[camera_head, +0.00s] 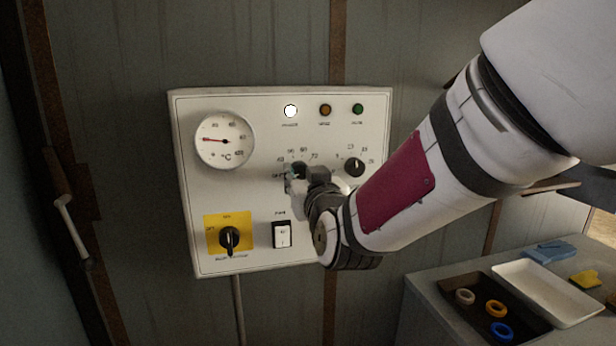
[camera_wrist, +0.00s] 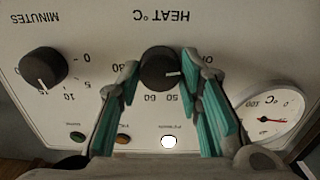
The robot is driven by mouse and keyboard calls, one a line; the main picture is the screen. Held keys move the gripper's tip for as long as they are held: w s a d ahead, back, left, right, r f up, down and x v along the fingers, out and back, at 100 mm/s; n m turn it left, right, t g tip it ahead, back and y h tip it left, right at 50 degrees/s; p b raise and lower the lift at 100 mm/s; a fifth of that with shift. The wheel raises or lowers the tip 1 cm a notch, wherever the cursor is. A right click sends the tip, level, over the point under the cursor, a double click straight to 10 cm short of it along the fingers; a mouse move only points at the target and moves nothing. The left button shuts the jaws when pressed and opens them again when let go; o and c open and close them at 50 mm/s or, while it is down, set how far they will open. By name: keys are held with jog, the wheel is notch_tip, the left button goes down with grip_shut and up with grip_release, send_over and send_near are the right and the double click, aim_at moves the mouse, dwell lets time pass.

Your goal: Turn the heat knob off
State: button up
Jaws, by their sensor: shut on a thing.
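The heat knob (camera_wrist: 160,66) is a round black knob on the white control panel (camera_head: 256,193), under the label HEAT °C in the upside-down wrist view. Its white pointer line points to the right in that view, toward the scale end hidden by a finger. My gripper (camera_wrist: 164,80) has its two teal-padded fingers on either side of the knob and is shut on it. In the head view my gripper (camera_head: 297,177) covers the knob, and part of its scale is hidden.
A minutes knob (camera_head: 354,168) and a temperature dial (camera_head: 224,140) flank the heat knob. Below are a white rocker switch (camera_head: 282,235) and a black rotary switch (camera_head: 229,240) on yellow. A bench at lower right holds a dark tray (camera_head: 462,284) of rings and a white tray (camera_head: 553,300).

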jog(key=o, duration=1.2)
jog(key=shift+c, duration=0.2)
jog(key=v, duration=0.7)
jog(key=shift+s, duration=0.25)
jog(key=shift+d, duration=0.1)
jog(key=s+d+f+m+g+h, duration=0.1)
jog(key=s+d+f+g, duration=0.1)
jog(key=s+d+g, duration=0.2)
jog(key=s+d+f+m+g+h, duration=0.1)
jog(key=s+d+f+g+h, duration=0.1)
jog(key=s+d, duration=0.7)
jog(key=s+d+f+m+g+h, duration=0.1)
jog(key=s+d+f+g, duration=0.3)
jog(key=s, duration=0.7)
jog(key=d+g+h, duration=0.1)
jog(key=d+g, duration=0.1)
jog(key=shift+s+d, duration=0.35)
jog(key=shift+s, duration=0.05)
